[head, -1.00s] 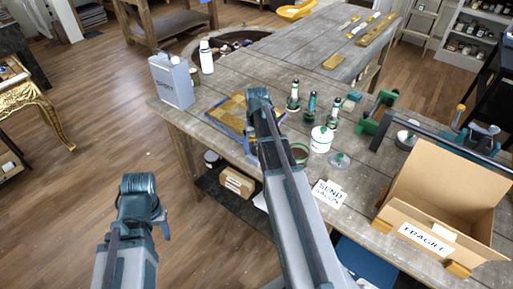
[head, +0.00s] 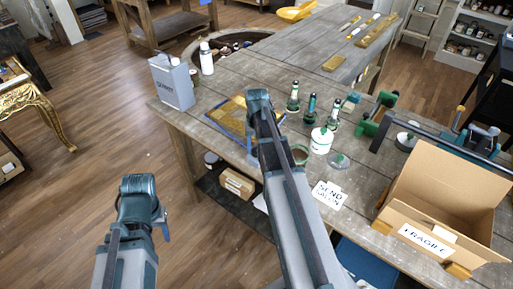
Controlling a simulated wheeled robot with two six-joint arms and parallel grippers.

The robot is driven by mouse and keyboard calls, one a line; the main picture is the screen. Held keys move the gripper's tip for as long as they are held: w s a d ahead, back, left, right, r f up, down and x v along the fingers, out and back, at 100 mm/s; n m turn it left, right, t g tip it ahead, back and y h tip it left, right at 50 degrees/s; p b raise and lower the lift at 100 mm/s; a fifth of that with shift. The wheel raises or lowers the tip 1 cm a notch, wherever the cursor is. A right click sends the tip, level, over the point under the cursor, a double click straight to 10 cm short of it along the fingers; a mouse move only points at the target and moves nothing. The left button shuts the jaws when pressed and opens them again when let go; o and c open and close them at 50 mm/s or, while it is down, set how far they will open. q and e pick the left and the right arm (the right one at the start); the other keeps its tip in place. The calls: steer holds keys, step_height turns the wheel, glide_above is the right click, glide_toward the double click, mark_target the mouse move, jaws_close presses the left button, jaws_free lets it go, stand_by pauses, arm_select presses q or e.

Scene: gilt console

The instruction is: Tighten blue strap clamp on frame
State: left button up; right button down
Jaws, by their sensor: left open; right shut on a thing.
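A gilt frame (head: 226,113) lies flat on the wooden workbench, with the blue strap clamp (head: 218,128) running around its edge. My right arm reaches over the frame's right side. My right gripper (head: 251,152) is low at the frame's front right corner, shut on part of the blue strap clamp. The arm hides most of that grip and the frame's right edge. My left gripper (head: 164,232) is open and empty, over the floor in front of the bench, apart from the frame.
A spirit can (head: 172,85) and white bottle (head: 206,58) stand behind-left of the frame. Several green-topped bottles (head: 294,95), a white jar (head: 321,141) and a card (head: 328,194) are to its right. A cardboard box (head: 440,205) fills the bench's right front.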

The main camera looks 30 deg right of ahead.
steer(key=m, duration=0.5)
steer(key=shift+m, duration=0.3)
steer(key=m, duration=0.5)
steer(key=shift+m, duration=0.6)
steer(key=shift+c, duration=1.5)
jaws_free()
step_height(320, 180, up, 14)
steer(key=p, duration=1.4)
steer(key=shift+f, duration=0.1)
